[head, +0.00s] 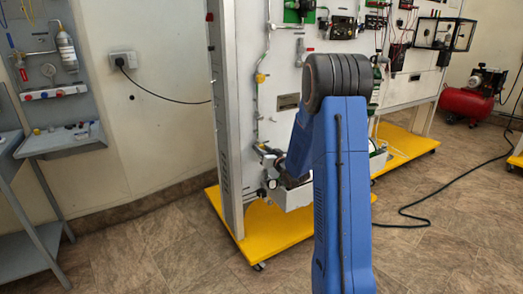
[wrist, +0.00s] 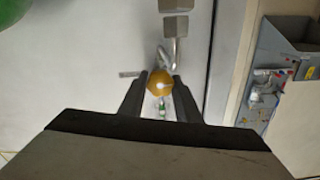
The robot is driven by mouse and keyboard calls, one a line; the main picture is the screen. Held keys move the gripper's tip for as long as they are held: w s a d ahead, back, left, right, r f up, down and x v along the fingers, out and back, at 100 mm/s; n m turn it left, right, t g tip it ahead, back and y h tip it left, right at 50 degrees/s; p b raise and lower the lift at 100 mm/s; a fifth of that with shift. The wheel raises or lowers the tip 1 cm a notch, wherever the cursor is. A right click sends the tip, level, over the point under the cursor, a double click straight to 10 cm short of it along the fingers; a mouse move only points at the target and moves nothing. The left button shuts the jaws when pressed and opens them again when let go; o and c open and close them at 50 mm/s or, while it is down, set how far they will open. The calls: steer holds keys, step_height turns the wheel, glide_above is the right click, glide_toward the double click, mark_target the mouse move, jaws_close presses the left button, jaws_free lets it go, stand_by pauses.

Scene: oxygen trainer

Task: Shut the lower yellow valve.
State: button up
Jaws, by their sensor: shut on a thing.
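In the wrist view a round yellow valve knob (wrist: 155,80) with a pale spot at its middle sits between the two dark fingers of my gripper (wrist: 159,77). The fingers are shut on it from left and right. Metal pipe runs above the knob, and a small green-and-white part shows below it. In the head view my blue arm reaches down to the lower part of the white panel (head: 288,75). The arm largely hides my gripper there, and I cannot make out the held knob. Another yellow valve (head: 260,77) is higher on the panel's left side.
The panel stands on a yellow wheeled base (head: 240,228). A grey bench (head: 62,142) with a gas cylinder above it is at the left. A black cable (head: 410,215) lies on the floor at the right. A red compressor (head: 466,102) is at the back right.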

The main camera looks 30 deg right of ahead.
steer(key=o, duration=1.1)
steer(key=shift+c, duration=0.2)
steer(key=shift+s, duration=0.1)
steer(key=s, duration=1.7)
steer(key=shift+d, duration=0.3)
steer(key=shift+s, duration=0.1)
